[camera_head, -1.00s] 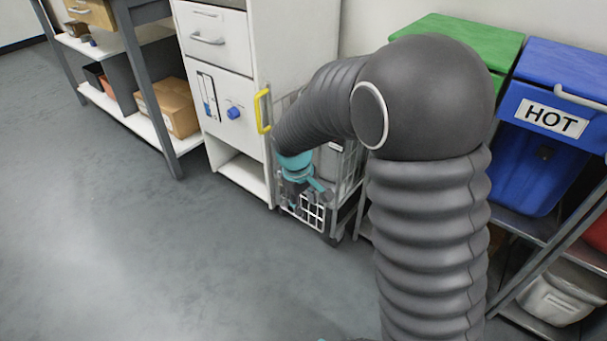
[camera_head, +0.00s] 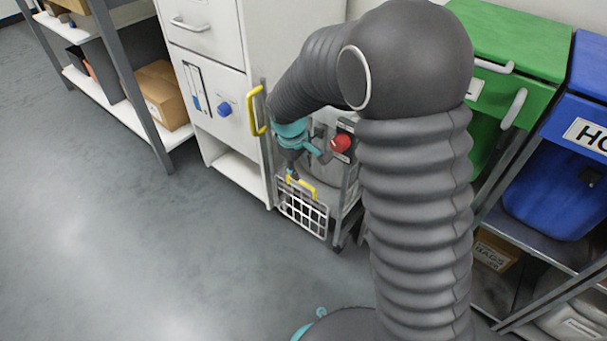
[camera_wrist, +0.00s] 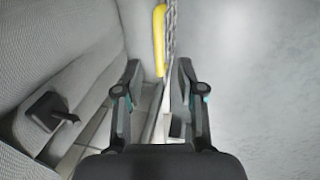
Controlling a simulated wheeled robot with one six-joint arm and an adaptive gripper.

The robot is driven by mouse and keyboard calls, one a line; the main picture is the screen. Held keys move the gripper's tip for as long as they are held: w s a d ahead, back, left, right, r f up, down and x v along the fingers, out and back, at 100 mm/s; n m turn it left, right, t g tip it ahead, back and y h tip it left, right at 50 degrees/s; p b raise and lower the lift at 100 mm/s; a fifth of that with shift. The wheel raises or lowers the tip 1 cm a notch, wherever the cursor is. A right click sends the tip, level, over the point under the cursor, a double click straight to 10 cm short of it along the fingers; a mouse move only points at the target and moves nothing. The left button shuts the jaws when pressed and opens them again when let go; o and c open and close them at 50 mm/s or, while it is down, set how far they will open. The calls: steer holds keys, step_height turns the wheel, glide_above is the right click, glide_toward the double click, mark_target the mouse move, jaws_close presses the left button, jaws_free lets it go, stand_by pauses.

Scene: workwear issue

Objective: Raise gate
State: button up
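The gate is a white wire grid (camera_head: 303,213) at the low front of a wheeled metal cart, and it hangs down. A yellow handle (camera_head: 302,188) runs along its top edge. My gripper (camera_head: 290,174) points down just above the left end of this handle. In the wrist view my gripper (camera_wrist: 158,88) is open, with its two dark fingers apart and nothing between the tips. A yellow bar (camera_wrist: 160,42), seemingly the gate handle, shows beyond the tips in line with the gap. My arm hides part of the cart.
A red knob (camera_head: 341,143) sits on the cart beside my wrist. A yellow upright handle (camera_head: 256,111) is at the cart's left, against a white cabinet (camera_head: 214,115). Green (camera_head: 508,45) and blue (camera_head: 546,180) bins stand on a rack at right. The floor (camera_head: 130,250) at left is clear.

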mark_target(305, 184)
steer(key=f, duration=0.4)
steer(key=w+d+f+b, duration=0.1)
steer(key=f, duration=0.2)
steer(key=shift+d, duration=0.1)
steer(key=shift+r, duration=0.1)
jaws_close()
